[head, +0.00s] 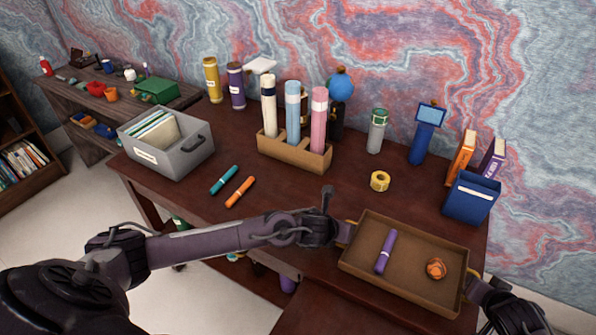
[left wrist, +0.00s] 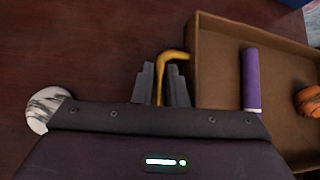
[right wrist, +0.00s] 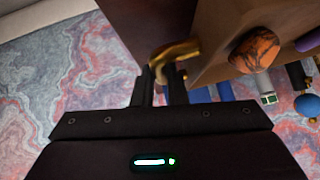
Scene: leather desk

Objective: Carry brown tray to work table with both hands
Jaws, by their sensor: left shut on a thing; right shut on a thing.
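The brown tray (head: 385,283) is at the right front of the dark red-brown desk (head: 225,150). It holds a purple marker (head: 386,251) and an orange-and-dark ball-like item (head: 436,268). My left gripper (head: 343,232) is shut on the tray's left brass handle, which shows in the left wrist view (left wrist: 172,62). My right gripper (head: 473,291) is shut on the opposite brass handle, seen in the right wrist view (right wrist: 176,54). The tray looks about level. I cannot tell whether it touches the surface below.
A yellow tape roll (head: 380,181), blue bin (head: 470,198) and two books stand behind the tray. Teal (head: 223,180) and orange (head: 240,191) markers lie left. A tube holder (head: 290,152) and grey file box (head: 168,148) stand farther back. A marbled round object (left wrist: 45,106) is beside my left gripper.

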